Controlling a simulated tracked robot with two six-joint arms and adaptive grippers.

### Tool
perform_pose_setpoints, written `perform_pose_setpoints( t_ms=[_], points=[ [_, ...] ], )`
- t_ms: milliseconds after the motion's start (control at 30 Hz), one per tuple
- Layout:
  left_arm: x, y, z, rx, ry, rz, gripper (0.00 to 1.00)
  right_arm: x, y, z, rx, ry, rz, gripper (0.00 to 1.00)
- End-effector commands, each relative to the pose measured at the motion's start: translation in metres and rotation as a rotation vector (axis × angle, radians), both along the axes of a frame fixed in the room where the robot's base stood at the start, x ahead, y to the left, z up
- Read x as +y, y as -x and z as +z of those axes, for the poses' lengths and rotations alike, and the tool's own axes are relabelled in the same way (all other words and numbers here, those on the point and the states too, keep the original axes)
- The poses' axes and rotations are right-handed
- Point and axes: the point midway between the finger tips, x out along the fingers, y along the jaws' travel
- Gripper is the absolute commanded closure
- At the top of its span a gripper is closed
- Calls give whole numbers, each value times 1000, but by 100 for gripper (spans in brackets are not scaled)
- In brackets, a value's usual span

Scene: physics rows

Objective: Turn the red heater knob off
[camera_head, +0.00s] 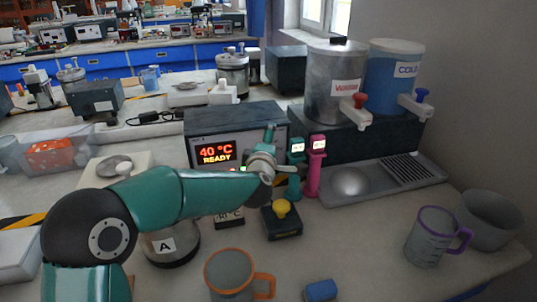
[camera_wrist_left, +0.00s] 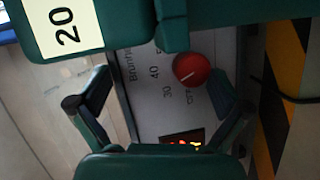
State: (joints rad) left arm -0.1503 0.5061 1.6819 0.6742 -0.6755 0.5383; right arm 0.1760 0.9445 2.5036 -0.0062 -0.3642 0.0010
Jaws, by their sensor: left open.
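The red heater knob (camera_wrist_left: 191,69) shows in the left wrist view on the pale front panel, with printed 30, 40 and OFF marks around it. Its white pointer line faces the 30 and 40 side, away from OFF; I cannot tell the exact mark. In the head view the heater (camera_head: 237,118) display reads 40 °C READY; the knob is hidden there behind my gripper. My left gripper (camera_head: 274,163) is open in front of the panel. In the wrist view its fingers (camera_wrist_left: 155,98) are spread, with the knob nearer the right finger; no contact is visible.
Teal and pink handheld devices (camera_head: 317,165) stand right of my gripper. A yellow-knobbed box (camera_head: 282,222), an orange-handled mug (camera_head: 229,272) and a blue block (camera_head: 320,291) are in front. Two dispensers (camera_head: 334,85) stand at the back right above a metal tray (camera_head: 410,190).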

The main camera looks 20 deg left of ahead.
Motion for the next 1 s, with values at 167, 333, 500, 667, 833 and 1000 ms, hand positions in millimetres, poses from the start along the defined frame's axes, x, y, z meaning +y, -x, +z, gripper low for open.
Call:
perform_pose_setpoints(
  t_ms=[167,333,500,667,833,1000],
  points=[
    [-3,6,65,-90,-6,0,27,0,3,6,-8,1,-1,40],
    [-3,10,71,-93,-4,0,31,0,6,9,-12,0,0,40],
    [0,2,59,-73,-5,5,40,0,-1,4,2,0,0,40],
    [-2,1,50,-44,-20,10,40,0,-2,15,1,0,0,40],
    [-17,15,35,28,-83,22,40,0,-2,58,2,0,1,40],
    [-34,52,13,125,-201,31,40,1,-3,117,1,0,0,40]
  ],
)
